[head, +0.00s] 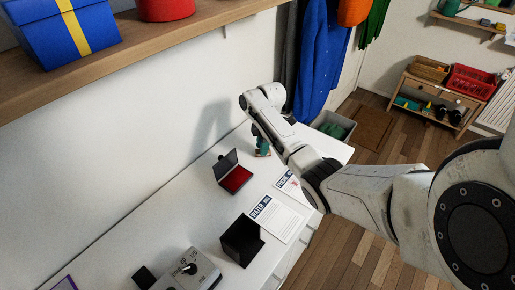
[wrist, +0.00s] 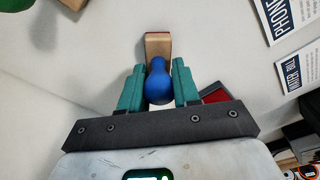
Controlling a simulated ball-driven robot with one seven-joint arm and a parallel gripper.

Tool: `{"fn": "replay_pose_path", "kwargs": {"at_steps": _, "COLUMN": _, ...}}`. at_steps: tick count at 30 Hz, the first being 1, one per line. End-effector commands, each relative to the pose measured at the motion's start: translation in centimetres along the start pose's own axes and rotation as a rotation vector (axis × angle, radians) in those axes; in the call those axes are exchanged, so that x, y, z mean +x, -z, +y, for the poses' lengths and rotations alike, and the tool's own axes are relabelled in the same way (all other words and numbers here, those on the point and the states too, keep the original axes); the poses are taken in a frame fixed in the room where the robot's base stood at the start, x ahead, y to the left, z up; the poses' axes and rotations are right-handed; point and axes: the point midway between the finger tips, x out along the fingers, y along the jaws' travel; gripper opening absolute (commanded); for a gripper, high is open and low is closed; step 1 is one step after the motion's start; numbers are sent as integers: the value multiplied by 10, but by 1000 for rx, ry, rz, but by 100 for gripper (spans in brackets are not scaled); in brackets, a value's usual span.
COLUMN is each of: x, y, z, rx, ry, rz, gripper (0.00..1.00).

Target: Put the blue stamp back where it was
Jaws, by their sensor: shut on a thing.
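The blue stamp (wrist: 158,80) has a rounded blue knob and a wooden base (wrist: 158,44). My gripper (wrist: 158,88) is shut on its knob, with one teal finger on each side. The base points away from the gripper. In the head view my gripper (head: 262,143) is low over the white table, beyond the open red ink pad (head: 236,178); the stamp is mostly hidden there. I cannot tell whether the base touches the table. Part of the ink pad shows behind the right finger in the wrist view (wrist: 214,96).
Printed sheets (head: 280,219) lie on the table (head: 190,205) right of the ink pad. A black box (head: 241,241) and a grey device (head: 192,270) stand nearer. A green object (wrist: 14,5) shows at the wrist view's top left. A wooden shelf (head: 130,65) overhangs the table's left side.

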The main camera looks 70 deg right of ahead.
Motion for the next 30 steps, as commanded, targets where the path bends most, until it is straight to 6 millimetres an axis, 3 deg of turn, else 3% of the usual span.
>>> {"fn": "replay_pose_path", "kwargs": {"at_steps": 8, "x": 3, "y": 0, "z": 0, "rx": 0, "ry": 0, "rz": 0, "gripper": 12}}
{"fn": "replay_pose_path", "kwargs": {"at_steps": 9, "x": 3, "y": 0, "z": 0, "rx": -1, "ry": 0, "rz": 0, "gripper": 32}}
{"fn": "replay_pose_path", "kwargs": {"at_steps": 17, "x": 3, "y": 0, "z": 0, "rx": 0, "ry": 0, "rz": 0, "gripper": 57}}
{"fn": "replay_pose_path", "kwargs": {"at_steps": 25, "x": 0, "y": 1, "z": 0, "rx": 0, "ry": -1, "rz": 0, "gripper": 57}}
{"fn": "replay_pose_path", "kwargs": {"at_steps": 30, "x": -16, "y": 1, "z": 1, "rx": -1, "ry": -4, "rz": 1, "gripper": 57}}
